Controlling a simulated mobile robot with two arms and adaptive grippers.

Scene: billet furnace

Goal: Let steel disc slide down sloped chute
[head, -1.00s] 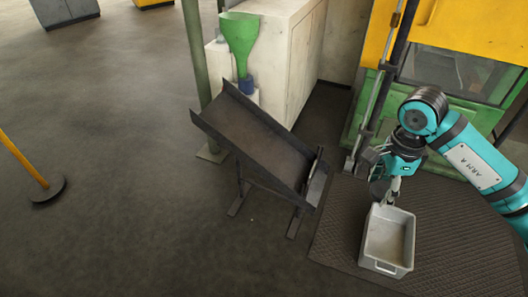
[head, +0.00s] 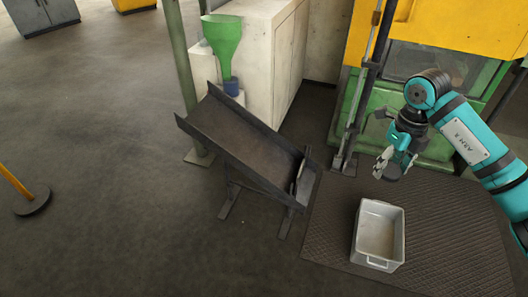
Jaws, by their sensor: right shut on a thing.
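The sloped chute (head: 240,142) is a dark metal trough on legs, left of centre. Its high end is at the upper left and its low end, with an upright end plate, is at the lower right. My right gripper (head: 383,168) is at the right, beyond the low end of the chute and apart from it. It is shut on a small dark steel disc (head: 393,173), partly hidden by the fingers. No disc shows on the chute. My left gripper is not in view.
An open light grey bin (head: 377,263) stands on the dark ribbed mat (head: 450,240), below my right gripper. A green funnel (head: 222,38) stands behind the chute's high end. A green and yellow machine (head: 440,60) is behind my right arm. A post (head: 180,70) stands behind the chute. Floor at left is mostly clear.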

